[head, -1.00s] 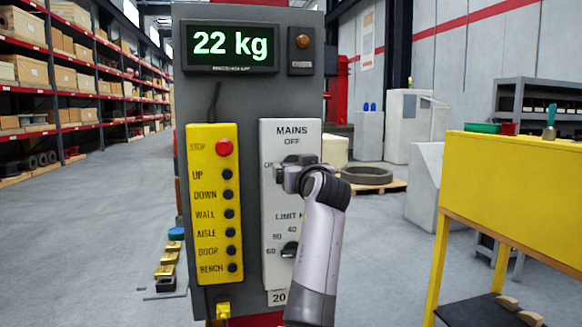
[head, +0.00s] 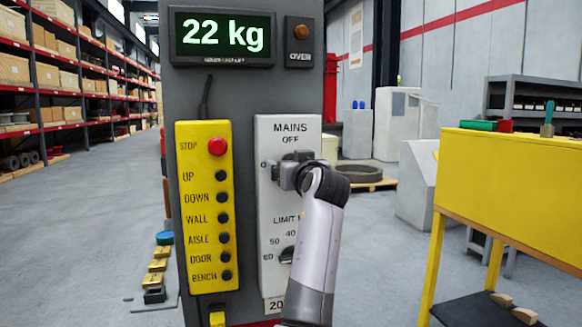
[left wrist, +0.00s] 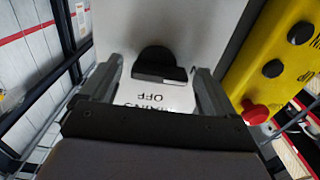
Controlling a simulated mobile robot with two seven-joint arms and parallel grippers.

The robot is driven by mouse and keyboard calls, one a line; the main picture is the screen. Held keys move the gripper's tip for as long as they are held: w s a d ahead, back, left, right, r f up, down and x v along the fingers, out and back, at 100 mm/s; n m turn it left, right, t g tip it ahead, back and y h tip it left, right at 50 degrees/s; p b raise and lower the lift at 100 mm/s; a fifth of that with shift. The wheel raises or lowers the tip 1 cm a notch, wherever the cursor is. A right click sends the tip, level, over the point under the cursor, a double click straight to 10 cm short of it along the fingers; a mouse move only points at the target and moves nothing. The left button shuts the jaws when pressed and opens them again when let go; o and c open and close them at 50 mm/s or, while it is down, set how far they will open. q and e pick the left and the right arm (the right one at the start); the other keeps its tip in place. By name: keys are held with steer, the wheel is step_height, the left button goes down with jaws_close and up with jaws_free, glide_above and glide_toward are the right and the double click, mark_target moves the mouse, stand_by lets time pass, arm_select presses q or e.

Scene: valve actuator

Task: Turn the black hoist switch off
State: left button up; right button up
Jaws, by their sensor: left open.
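The black hoist switch (head: 297,156) sits under the words MAINS OFF on the pale panel (head: 268,135), partly hidden by my left gripper (head: 288,176). In the left wrist view the panel appears upside down, and the switch (left wrist: 158,62) shows as a rounded black knob with a raised bar. My left gripper (left wrist: 157,72) is open there, with one finger on each side of the knob. Gaps show between the fingers and the knob, so it is not gripped. Which mark the knob points to is hard to tell. My right gripper is not in view.
A second black knob (head: 288,254) for the limit is lower on the panel, partly behind my arm. A yellow button box (head: 205,270) with a red stop button (head: 216,146) is close on the left. A display (head: 222,38) reads 22 kg. A yellow bench (head: 510,180) stands right.

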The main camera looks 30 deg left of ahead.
arm_select(q)
steer(key=shift+d, duration=0.1)
steer(key=c, duration=1.1)
steer(key=shift+o, duration=0.2)
steer(key=shift+r+m, duration=0.1)
steer(key=shift+m, duration=0.2)
steer(key=m+p, duration=0.1)
steer(key=m, duration=0.7)
steer(key=m+p, duration=0.1)
steer(key=m, duration=0.8)
steer(key=shift+w+d+r, duration=0.1)
steer(key=shift+w+d, duration=0.05)
